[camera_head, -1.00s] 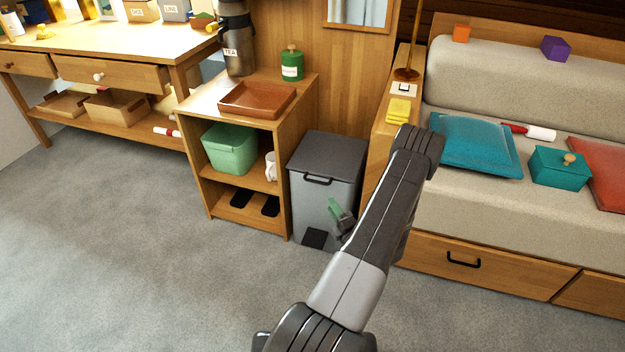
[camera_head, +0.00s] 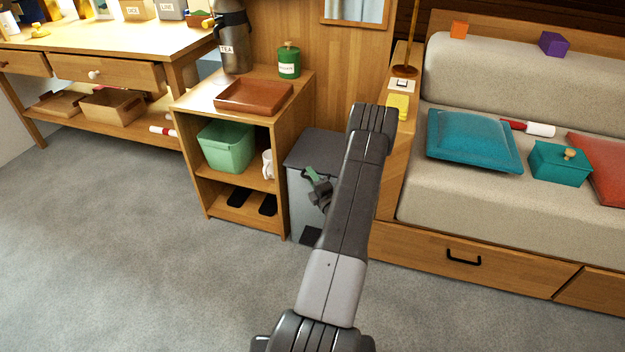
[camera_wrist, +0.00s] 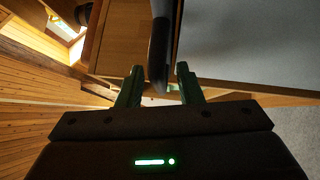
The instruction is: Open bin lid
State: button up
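The grey bin (camera_head: 296,205) stands on the floor between the wooden shelf unit and the bench. Its dark lid (camera_head: 312,147) is down, and my arm covers its right part. My gripper (camera_head: 312,173), with green fingers, is at the upper front of the bin, by the black lid handle. In the wrist view my gripper (camera_wrist: 159,84) has its two fingers apart, with the dark handle (camera_wrist: 161,45) between them. A small gap shows on the left side of the handle; the right finger is very near it, and contact cannot be told.
The shelf unit (camera_head: 288,205) stands close on the bin's left, with a brown tray (camera_head: 253,96) and a green canister (camera_head: 289,62) on top. The bench drawer front (camera_head: 490,262) is to the right. The grey floor (camera_head: 130,240) in front is clear.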

grip_shut()
notch_tip(320, 180, up, 12)
jog(key=w+m+g+h+p, duration=0.1)
jog(key=w+m+p, duration=0.1)
jog(key=p, duration=0.6)
jog(key=shift+w+d+f+g+p, duration=0.25)
jog(key=shift+w+d+g+p, duration=0.1)
jog(key=shift+d+g, duration=0.1)
grip_release()
jog(key=shift+s, duration=0.1)
jog(key=p+v, duration=0.1)
jog(key=v, duration=1.3)
jog(key=shift+p, duration=0.3)
